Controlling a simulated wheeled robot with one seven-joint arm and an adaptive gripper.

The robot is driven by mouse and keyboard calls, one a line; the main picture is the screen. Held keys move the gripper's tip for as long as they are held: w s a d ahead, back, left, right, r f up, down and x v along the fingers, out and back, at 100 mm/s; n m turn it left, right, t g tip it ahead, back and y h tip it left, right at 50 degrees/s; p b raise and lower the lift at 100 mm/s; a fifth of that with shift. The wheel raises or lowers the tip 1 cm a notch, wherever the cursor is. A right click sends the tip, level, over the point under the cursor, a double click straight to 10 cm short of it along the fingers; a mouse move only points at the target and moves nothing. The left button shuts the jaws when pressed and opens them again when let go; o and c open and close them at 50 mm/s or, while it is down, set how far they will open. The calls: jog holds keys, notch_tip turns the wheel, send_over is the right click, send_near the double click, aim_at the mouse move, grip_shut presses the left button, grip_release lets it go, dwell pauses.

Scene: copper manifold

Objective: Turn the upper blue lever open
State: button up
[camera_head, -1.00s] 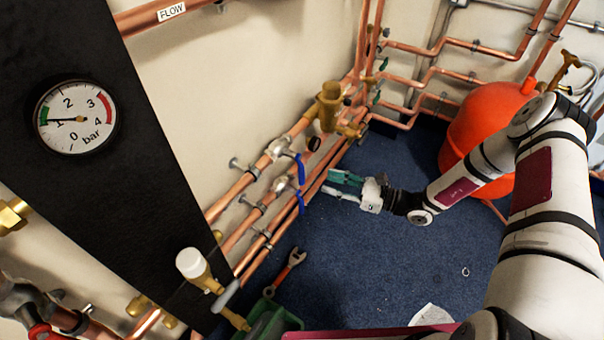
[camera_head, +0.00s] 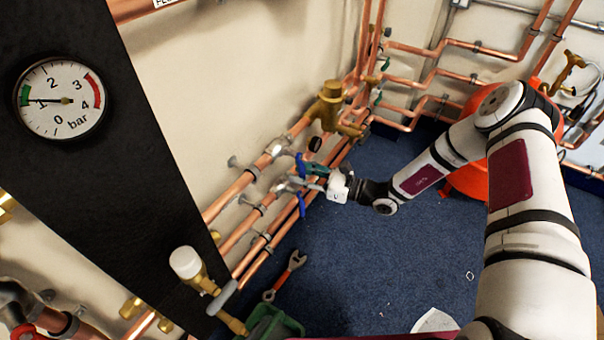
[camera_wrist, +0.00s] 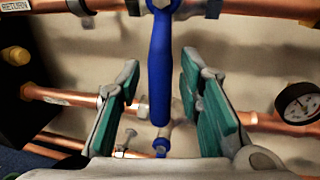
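The upper blue lever (camera_wrist: 160,75) hangs down from its valve on the upper copper pipe in the wrist view. My gripper (camera_wrist: 162,85) is open, with one green-padded finger on each side of the lever and a visible gap to each. In the head view, my gripper (camera_head: 315,174) is at the valves, and the upper blue lever (camera_head: 300,163) is partly hidden beside the fingers. The lower blue lever (camera_head: 301,204) hangs from the valve below; its end (camera_wrist: 160,147) shows under the upper lever in the wrist view.
Copper pipes (camera_head: 235,198) run along the wall behind the levers. A brass valve body (camera_head: 328,108) is just beyond my gripper. A pressure gauge (camera_wrist: 298,103) is at the right in the wrist view.

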grip_shut()
jog(key=shift+w+d+n, duration=0.1)
jog(key=shift+n, duration=0.2)
jog(key=w+d+r+n+t+h+p, duration=0.1)
jog(key=w+d+r+n+h+p, duration=0.2)
jog(key=n+p, duration=1.2)
notch_tip(320, 180, up, 3)
jog(key=shift+w+r+t+p, duration=0.1)
jog(key=shift+w+t+p, duration=0.3)
jog(key=shift+w+p, duration=0.45)
jog(key=shift+d+h, duration=0.15)
jog(key=shift+h, duration=0.15)
jog(key=shift+o, duration=1.4)
grip_release()
jog(key=shift+w, duration=0.1)
